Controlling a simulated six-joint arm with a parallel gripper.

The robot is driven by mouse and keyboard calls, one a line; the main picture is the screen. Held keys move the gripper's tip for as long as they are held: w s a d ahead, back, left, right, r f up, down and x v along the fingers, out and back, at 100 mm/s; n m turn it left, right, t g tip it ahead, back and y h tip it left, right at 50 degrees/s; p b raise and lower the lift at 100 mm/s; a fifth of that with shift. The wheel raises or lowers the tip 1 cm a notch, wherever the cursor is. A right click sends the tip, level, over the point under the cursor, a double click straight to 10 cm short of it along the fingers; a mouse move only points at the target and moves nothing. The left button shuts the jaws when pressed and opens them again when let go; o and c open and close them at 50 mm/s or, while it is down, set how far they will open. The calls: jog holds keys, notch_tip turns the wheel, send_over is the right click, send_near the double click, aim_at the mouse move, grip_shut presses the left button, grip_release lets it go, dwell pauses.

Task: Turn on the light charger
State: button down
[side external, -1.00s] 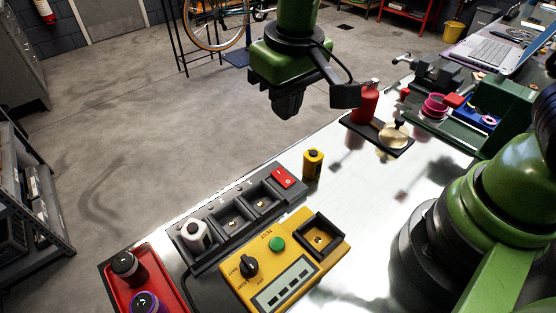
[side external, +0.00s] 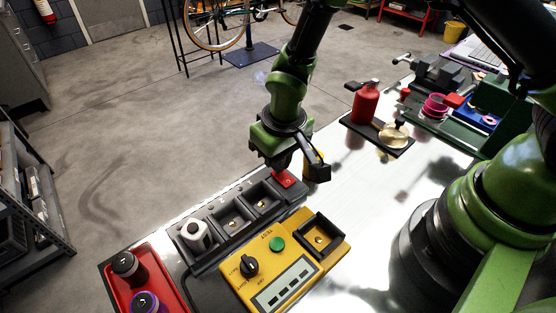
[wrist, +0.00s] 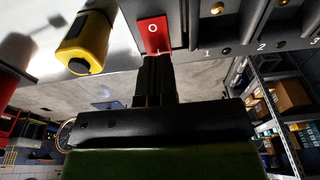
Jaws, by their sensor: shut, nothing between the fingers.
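The light charger (side external: 231,222) is a dark grey block with several square bays, lying along the bench edge. Its red rocker switch (side external: 283,179) is at the end nearest my gripper (side external: 281,168). My gripper is shut and empty, pointing down over the switch. In the wrist view the red switch (wrist: 154,35), marked with a white O, lies just beyond the fingertips (wrist: 156,60). The fingertips are at or very close to its near end; I cannot tell whether they touch. A white and black light (side external: 196,236) sits in the charger's end bay.
A yellow cylinder with a black cap (wrist: 86,42) stands close beside the switch, mostly hidden by my gripper in the side view. A yellow tester (side external: 278,262) lies in front of the charger. A red tray (side external: 160,270) is at lower left. A red bottle (side external: 365,103) stands behind.

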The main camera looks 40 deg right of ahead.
aim_at(289, 182)
jog(key=shift+f, duration=0.5)
jog(key=shift+w+f, duration=0.2)
jog(key=shift+f, duration=0.2)
jog(key=shift+s+r, duration=0.35)
jog(key=shift+s, duration=0.45)
jog(key=shift+r, duration=0.2)
notch_tip(289, 182, up, 14)
jog(key=s, duration=0.1)
jog(key=shift+s+f, duration=0.2)
jog(key=shift+s, duration=0.15)
